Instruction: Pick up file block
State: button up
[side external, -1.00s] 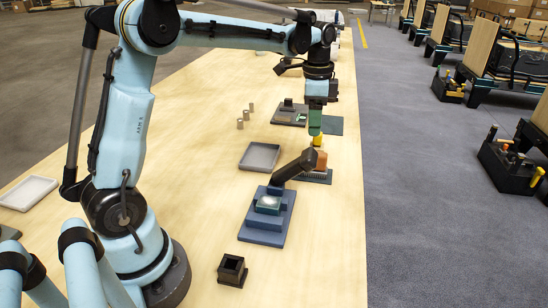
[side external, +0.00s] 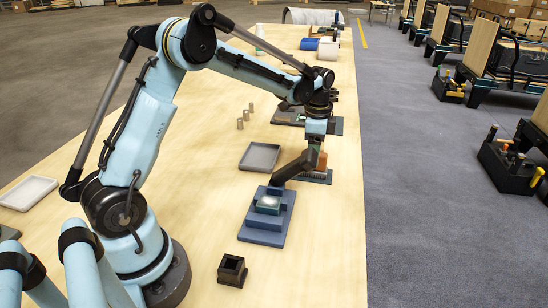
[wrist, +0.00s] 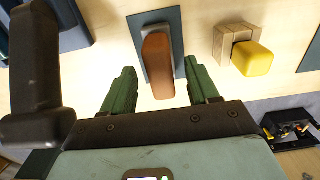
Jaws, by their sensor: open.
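An orange-brown block with a rounded top (wrist: 158,68), which I take for the file block, stands on a dark grey-blue plate (wrist: 177,30). It also shows in the side view (side external: 322,160), partly hidden by my gripper. My gripper (wrist: 160,88) has green fingers spread apart. In the wrist view the near end of the block lies between the fingertips, with a gap on each side. In the side view my gripper (side external: 314,143) is low, close above or beside the block; the exact height is unclear.
A yellow block with a wooden piece (wrist: 252,59) lies right of the right finger. A grey tray (side external: 260,156) and small cylinders (side external: 245,116) stand left, with bare table between.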

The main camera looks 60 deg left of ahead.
jog(key=shift+f, duration=1.45)
jog(key=shift+c, duration=0.2)
grip_shut()
jog(key=shift+r, duration=5.05)
